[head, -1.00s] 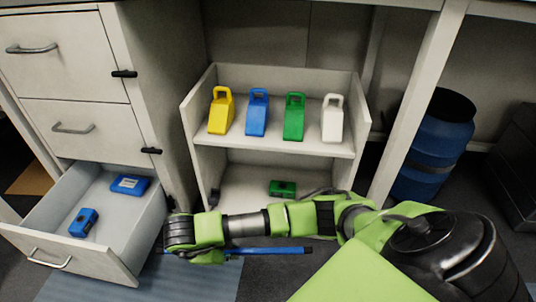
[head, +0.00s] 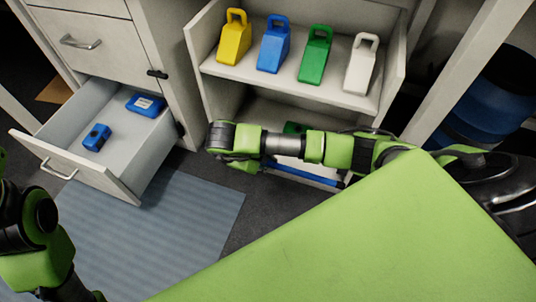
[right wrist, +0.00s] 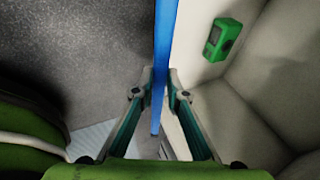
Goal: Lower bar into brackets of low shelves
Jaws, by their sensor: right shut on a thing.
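The blue bar (head: 305,175) lies roughly level across the front of the low shelves (head: 300,88), below my right forearm. In the right wrist view the bar (right wrist: 160,70) runs between the two fingers of my right gripper (right wrist: 158,96), which is shut on it. In the head view my right gripper is mostly hidden under its green wrist, near the bar's left part. A dark piece shows at the bar's right end. I cannot make out the brackets, and whether the bar touches the shelf is hidden. My left arm shows at the lower left, without its gripper.
Yellow (head: 233,38), blue (head: 273,45), green (head: 314,56) and white (head: 361,65) handled holders stand on the upper shelf. A green device (right wrist: 222,40) is on the lower level. An open drawer (head: 160,175) with two blue devices juts out at left. A blue barrel (head: 490,100) stands right.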

